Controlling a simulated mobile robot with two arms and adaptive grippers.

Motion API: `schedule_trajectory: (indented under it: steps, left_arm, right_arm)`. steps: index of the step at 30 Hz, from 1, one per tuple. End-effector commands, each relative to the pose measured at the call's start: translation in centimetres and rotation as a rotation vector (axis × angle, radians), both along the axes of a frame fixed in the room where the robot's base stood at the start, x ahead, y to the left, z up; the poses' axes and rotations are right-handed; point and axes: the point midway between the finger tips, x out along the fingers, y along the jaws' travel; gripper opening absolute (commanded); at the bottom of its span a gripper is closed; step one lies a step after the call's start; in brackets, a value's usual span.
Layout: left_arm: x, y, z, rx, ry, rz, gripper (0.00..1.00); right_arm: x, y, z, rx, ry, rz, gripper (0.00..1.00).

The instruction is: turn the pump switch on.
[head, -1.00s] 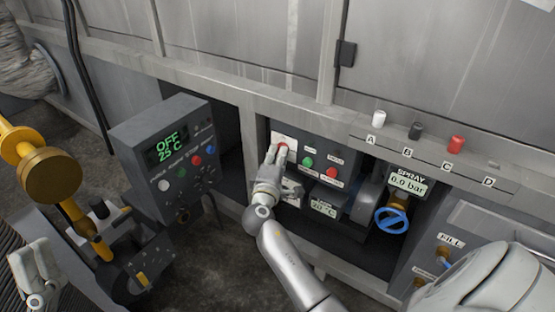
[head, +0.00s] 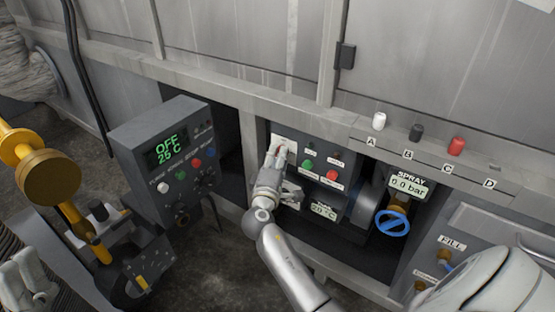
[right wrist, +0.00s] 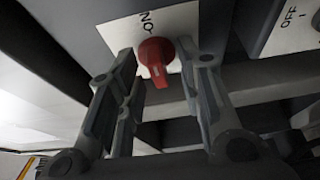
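A red rotary knob (right wrist: 156,55) on a white plate (right wrist: 115,28) shows in the right wrist view. Lettering like an inverted "ON" is on the plate above it, and the knob's pale mark points down, away from the lettering. My right gripper (right wrist: 165,62) is open, its fingers on either side of the knob with gaps visible. In the head view my right gripper (head: 276,153) is at the white plate (head: 286,140) and mostly hides the knob. My left gripper (head: 28,282) is at the lower left, away from the panel; its opening is unclear.
Green (head: 309,164) and red (head: 332,176) buttons sit close right of the gripper. A blue valve wheel (head: 392,223) is farther right. A control box (head: 140,143) reading OFF, 25 C stands left. A frame ledge (head: 232,94) runs above the recess.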

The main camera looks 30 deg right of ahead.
Motion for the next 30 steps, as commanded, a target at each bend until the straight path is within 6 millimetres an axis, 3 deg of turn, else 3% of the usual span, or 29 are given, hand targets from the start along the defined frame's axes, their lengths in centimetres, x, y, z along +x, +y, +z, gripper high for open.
schedule_trajectory:
  steps: [8, 21, 30]
  left_arm:
    - [0.1, 0.0, 0.0, -0.001, 0.002, 0.0, 0.75]
    - [0.0, 0.0, 0.0, 0.0, 0.001, 0.0, 0.75]
    - [0.0, 0.0, 0.0, 0.0, 0.001, 0.0, 0.75]
  right_arm:
    - [-0.3, 0.4, 0.1, -0.001, -0.001, 0.001, 0.34]
    - [-6.3, 6.3, -0.1, 0.001, 0.002, 0.002, 0.34]
    - [-8.4, 8.4, 0.0, -0.001, -0.001, 0.0, 0.34]
